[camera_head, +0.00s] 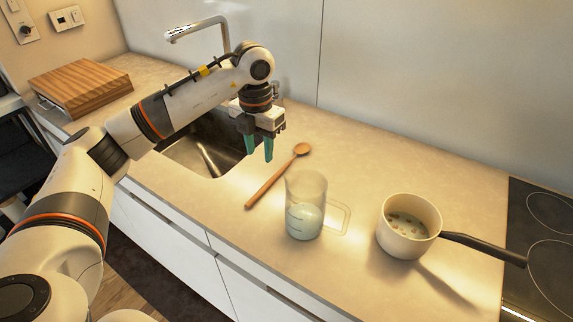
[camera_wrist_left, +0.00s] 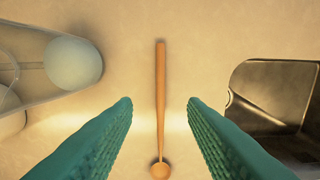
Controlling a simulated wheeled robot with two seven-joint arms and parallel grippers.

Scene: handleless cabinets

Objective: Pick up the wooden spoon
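The wooden spoon (camera_head: 276,176) lies flat on the counter between the sink and a clear measuring cup, its bowl pointing to the back right. It also shows in the left wrist view (camera_wrist_left: 161,95), centred between the fingers, with its bowl at the bottom. My left gripper (camera_head: 259,150) is open and empty, with its teal fingers pointing down above the counter near the spoon. The fingers (camera_wrist_left: 160,105) stand either side of the spoon in the left wrist view and appear apart from it. My right gripper is not in view.
The measuring cup (camera_head: 304,207), holding pale liquid, stands right of the spoon. A white saucepan (camera_head: 402,234) with a dark handle is farther right, beside the black hob (camera_head: 545,240). The sink (camera_head: 193,152) and faucet (camera_head: 198,27) are on the left. A wooden board (camera_head: 80,86) lies at far left.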

